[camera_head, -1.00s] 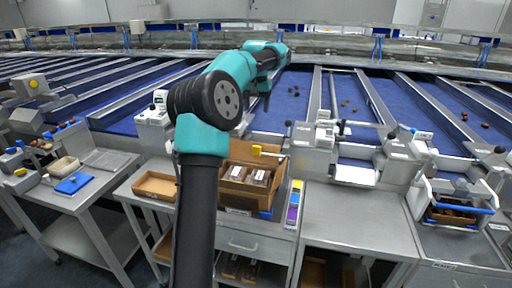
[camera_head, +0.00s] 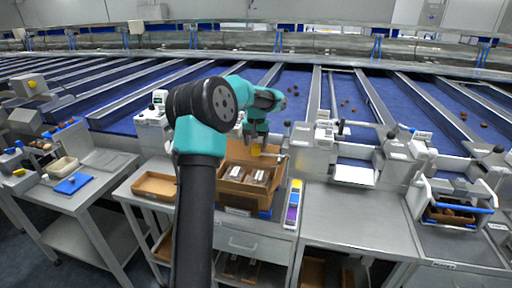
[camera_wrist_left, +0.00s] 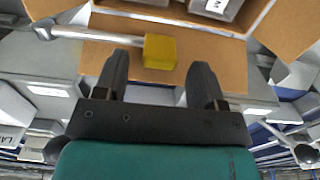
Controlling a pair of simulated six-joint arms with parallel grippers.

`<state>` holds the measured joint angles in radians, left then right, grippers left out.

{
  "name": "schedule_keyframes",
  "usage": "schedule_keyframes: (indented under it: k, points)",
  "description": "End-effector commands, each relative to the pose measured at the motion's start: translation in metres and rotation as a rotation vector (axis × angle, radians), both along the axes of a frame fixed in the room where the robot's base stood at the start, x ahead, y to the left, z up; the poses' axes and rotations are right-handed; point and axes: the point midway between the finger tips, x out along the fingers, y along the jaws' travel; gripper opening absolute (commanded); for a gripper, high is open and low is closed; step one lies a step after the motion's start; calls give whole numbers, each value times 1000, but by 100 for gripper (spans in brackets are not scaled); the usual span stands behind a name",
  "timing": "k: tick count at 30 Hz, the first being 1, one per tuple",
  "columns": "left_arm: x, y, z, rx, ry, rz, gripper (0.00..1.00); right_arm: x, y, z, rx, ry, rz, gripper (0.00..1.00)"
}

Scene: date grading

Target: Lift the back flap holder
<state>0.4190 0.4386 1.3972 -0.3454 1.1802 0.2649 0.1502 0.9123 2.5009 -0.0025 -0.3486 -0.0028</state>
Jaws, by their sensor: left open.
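The back flap holder shows in the left wrist view as a yellow block (camera_wrist_left: 160,52) on the end of a metal rod (camera_wrist_left: 90,36), lying across the brown cardboard back flap (camera_wrist_left: 218,62). In the head view, the yellow block (camera_head: 256,149) is at the back of the open carton (camera_head: 238,207), partly behind my gripper. My left gripper (camera_head: 257,137) points down over the carton's back edge. In the wrist view its open fingers (camera_wrist_left: 161,68) have the block ahead of and between their tips. I see no contact. My right gripper is not in view.
The carton holds dark packs with white labels. A shallow brown tray (camera_head: 154,196) lies to its left and a colored strip (camera_head: 293,204) to its right. A grey weighing machine (camera_head: 316,148) stands further right. The steel bench (camera_head: 345,220) is clear in front of it.

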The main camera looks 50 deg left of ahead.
Motion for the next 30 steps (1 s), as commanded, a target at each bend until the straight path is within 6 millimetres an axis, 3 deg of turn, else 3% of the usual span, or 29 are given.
schedule_keyframes:
  k: [6, 15, 30]
  points:
    - [0, 0, -19, 0, 0, -1, 64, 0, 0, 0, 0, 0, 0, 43]
    - [0, 0, -21, 0, 0, -1, 64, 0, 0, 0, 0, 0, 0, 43]
    - [0, 0, -21, 0, 0, -1, 17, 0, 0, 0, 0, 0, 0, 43]
